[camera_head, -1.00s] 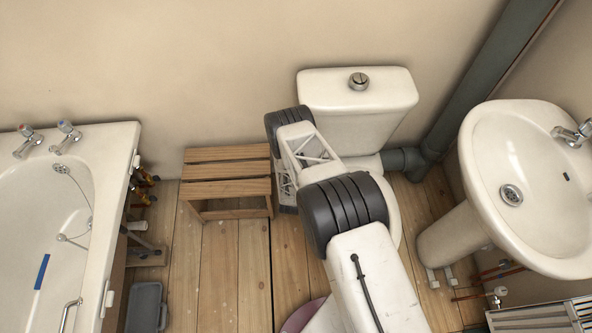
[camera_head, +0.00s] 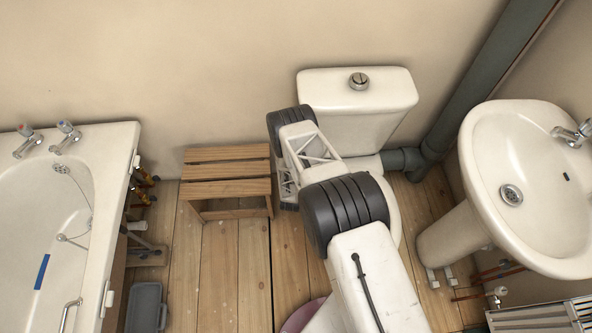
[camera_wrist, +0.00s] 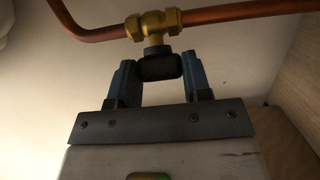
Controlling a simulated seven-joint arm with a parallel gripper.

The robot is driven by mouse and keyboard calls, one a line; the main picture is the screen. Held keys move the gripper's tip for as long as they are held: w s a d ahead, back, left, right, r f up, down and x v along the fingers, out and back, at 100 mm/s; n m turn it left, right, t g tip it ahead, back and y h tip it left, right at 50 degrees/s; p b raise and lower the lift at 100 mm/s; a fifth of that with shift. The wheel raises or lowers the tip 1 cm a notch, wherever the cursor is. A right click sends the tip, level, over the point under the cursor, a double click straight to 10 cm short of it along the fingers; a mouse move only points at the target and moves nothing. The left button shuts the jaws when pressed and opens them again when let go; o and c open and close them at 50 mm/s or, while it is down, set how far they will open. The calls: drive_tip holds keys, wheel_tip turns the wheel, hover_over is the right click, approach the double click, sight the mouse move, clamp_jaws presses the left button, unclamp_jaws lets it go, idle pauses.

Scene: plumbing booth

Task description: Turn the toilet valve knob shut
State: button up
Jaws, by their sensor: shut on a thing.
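In the wrist view, the black valve knob (camera_wrist: 160,67) sits below a brass valve body (camera_wrist: 153,27) on a copper pipe. My gripper (camera_wrist: 161,71) has one blue-grey finger on each side of the knob and is shut on it. In the head view, the toilet (camera_head: 350,115) stands against the back wall. My arm reaches down along its left side, and my gripper, the knob and the valve are hidden there.
A wooden stool (camera_head: 228,172) stands left of my arm. A bathtub (camera_head: 65,215) is at the left and a washbasin (camera_head: 530,180) at the right. A grey waste pipe (camera_head: 470,95) runs up the right corner. Floorboards (camera_head: 222,270) are clear in front of the stool.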

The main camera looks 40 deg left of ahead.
drive_tip(key=shift+m+t, duration=0.3)
drive_tip(key=m+t, duration=0.2)
drive_tip(key=m, duration=0.1)
drive_tip(key=m+t+h, duration=0.1)
drive_tip(key=m+t, duration=0.4)
drive_tip(key=m, duration=0.2)
drive_tip(key=shift+a+f+h, duration=0.15)
drive_tip(key=shift+f+h, duration=0.15)
drive_tip(key=shift+f, duration=0.1)
drive_tip(key=shift+m+t, duration=0.4)
drive_tip(key=o, duration=0.9)
drive_tip(key=shift+r, duration=0.25)
